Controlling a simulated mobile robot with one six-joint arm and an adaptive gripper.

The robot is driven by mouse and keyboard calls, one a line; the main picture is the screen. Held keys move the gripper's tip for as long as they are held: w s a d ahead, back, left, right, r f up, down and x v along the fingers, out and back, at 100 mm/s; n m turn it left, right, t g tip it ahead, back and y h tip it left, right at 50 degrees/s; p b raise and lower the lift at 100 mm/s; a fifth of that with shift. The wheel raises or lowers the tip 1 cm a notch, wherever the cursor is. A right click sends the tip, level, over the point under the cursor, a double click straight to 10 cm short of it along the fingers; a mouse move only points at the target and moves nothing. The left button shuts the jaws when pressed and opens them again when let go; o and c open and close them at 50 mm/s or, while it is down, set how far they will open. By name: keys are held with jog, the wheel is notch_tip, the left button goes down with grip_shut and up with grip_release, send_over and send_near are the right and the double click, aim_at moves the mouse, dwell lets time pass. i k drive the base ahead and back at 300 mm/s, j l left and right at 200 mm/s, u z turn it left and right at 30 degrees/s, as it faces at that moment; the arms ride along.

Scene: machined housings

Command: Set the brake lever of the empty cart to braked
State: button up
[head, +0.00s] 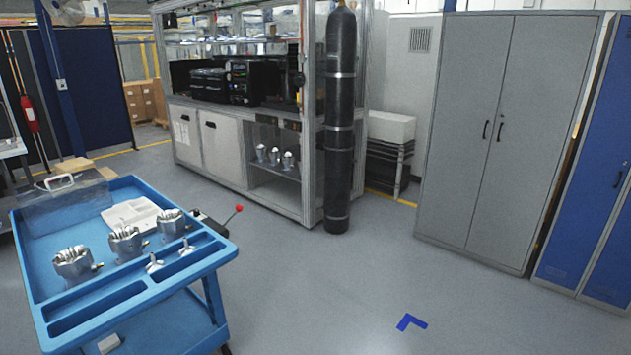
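A blue cart (190,268) stands at the left. It is not empty: silver machined housings (126,243) and small winged metal parts (154,264) are on its top. A lever with a red ball knob (239,208) sticks up to the right from a dark block (210,224) at the cart's far right edge. I cannot tell whether this lever is in its braked position. No empty cart shows in this view. My gripper is not in view.
A clear lidded box (65,207) and a white tray (131,214) are also on the cart. A workbench cabinet (222,150), a black gas cylinder (339,120) and grey lockers (500,130) stand behind.

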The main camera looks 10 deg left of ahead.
aim_at(239, 208)
jog(key=i+l+u, duration=0.55)
jog(key=u, duration=0.15)
jog(key=i+l+u, duration=0.2)
jog(key=l+u, duration=0.15)
jog(key=i+l+u, duration=0.15)
jog(key=l+u, duration=0.2)
jog(key=l, duration=0.15)
jog(key=i+l, duration=0.15)
jog(key=i, duration=0.6)
jog(key=i+l, duration=0.2)
jog(key=i, duration=0.6)
jog(key=i+l, duration=0.15)
jog(key=i, duration=0.6)
